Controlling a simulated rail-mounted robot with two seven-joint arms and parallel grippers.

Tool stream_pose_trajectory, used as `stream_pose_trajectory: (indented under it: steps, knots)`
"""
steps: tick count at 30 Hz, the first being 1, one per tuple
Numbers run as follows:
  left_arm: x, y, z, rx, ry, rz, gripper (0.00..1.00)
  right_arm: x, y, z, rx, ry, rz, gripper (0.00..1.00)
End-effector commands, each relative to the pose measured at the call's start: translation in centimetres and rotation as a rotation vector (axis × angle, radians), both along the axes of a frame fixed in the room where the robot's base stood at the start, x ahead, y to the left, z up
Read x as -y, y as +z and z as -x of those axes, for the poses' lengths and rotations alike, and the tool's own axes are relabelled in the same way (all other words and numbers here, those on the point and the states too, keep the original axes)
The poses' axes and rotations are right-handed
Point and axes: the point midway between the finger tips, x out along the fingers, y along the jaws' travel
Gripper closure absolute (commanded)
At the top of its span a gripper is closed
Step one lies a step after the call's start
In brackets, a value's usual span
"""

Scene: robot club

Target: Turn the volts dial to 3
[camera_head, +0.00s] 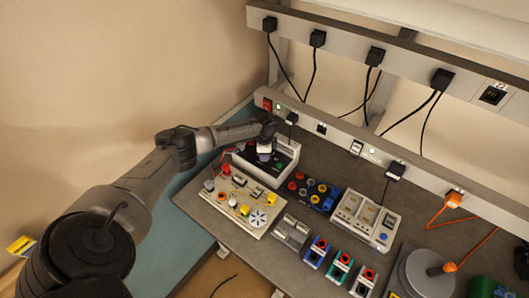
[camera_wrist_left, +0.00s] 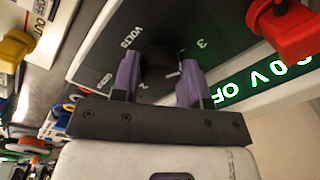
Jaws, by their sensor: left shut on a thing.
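The volts dial (camera_wrist_left: 158,58) is a black knob on a dark panel in the left wrist view, with "VOLTS", "2" and "3" printed around it. My left gripper (camera_wrist_left: 160,82) has purple fingertips on both sides of the dial and is shut on it. A short white mark shows beside the knob, between the fingers; I cannot tell exactly which number it points to. The green display (camera_wrist_left: 270,80), seen turned over, reads "0 V OFF". In the head view, my left gripper (camera_head: 264,147) covers the dial on the power supply box (camera_head: 284,162). My right gripper is not in view.
A red plug (camera_wrist_left: 285,28) and a yellow plug (camera_wrist_left: 15,47) stand near the gripper. A cream circuit board (camera_head: 240,203) lies in front of the power supply. Other bench devices and a grey round plate (camera_head: 428,272) stand to the right. A rail with sockets (camera_head: 345,137) runs behind.

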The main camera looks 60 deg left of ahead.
Motion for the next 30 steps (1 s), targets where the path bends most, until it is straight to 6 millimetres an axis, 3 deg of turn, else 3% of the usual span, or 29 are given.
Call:
stream_pose_trajectory:
  steps: [7, 8, 15, 24, 30]
  knots:
    - [0.0, 0.1, 0.0, 0.002, 0.002, 0.001, 0.83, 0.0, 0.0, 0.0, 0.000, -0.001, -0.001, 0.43]
    - [0.0, 0.1, 0.0, 0.002, 0.002, 0.001, 0.56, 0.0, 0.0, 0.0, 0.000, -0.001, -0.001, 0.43]
    - [0.0, 0.1, 0.0, 0.001, 0.001, 0.001, 0.34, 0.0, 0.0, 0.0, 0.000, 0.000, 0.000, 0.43]
    - [0.0, 0.3, 0.0, 0.002, 0.000, 0.001, 0.34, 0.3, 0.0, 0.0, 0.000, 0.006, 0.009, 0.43]
    - [0.1, 2.9, 0.1, 0.003, -0.002, -0.001, 0.34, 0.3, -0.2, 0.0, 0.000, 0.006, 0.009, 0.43]
